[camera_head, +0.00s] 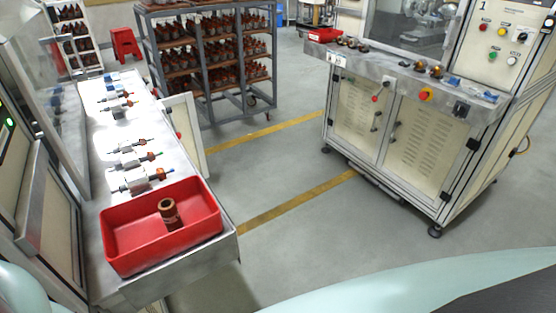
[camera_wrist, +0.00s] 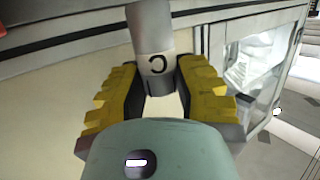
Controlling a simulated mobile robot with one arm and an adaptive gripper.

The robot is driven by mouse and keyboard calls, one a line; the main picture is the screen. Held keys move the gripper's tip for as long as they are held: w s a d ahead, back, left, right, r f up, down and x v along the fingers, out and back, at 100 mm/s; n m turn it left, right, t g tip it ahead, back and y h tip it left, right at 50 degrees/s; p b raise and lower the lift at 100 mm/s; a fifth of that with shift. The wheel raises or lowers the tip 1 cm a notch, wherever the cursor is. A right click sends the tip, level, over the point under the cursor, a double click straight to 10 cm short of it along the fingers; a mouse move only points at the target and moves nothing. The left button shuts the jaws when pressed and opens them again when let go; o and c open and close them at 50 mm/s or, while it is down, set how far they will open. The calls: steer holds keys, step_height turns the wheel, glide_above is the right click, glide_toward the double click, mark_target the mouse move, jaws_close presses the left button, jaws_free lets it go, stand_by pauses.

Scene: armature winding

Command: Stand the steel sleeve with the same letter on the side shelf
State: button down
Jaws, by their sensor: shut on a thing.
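In the wrist view, my gripper (camera_wrist: 160,84) has its yellow-padded fingers shut on a grey steel sleeve (camera_wrist: 152,30). The sleeve bears a black letter that looks like a C turned around, and its upper end runs out of the picture. In the head view my gripper and the sleeve do not show. A copper-brown cylinder (camera_head: 171,214) stands in a red tray (camera_head: 124,262) on the metal bench (camera_head: 107,166) at the left; any letter on it is too small to read. I cannot tell for certain which surface is the side shelf.
Several shafted armatures (camera_head: 144,180) lie on the left bench behind the tray. A rack (camera_head: 196,93) of brown parts stands at the back. A machine (camera_head: 400,134) with small parts on its ledge (camera_head: 375,65) stands at the right. Grey floor between them is clear.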

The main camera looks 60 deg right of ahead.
steer(key=shift+a+f+p, duration=0.1)
steer(key=shift+f+p, duration=0.3)
steer(key=shift+f, duration=1.75)
steer(key=shift+f+b, duration=0.2)
steer(key=shift+b, duration=0.15)
steer(key=c, duration=0.8)
jaws_free()
steer(key=shift+r, duration=0.1)
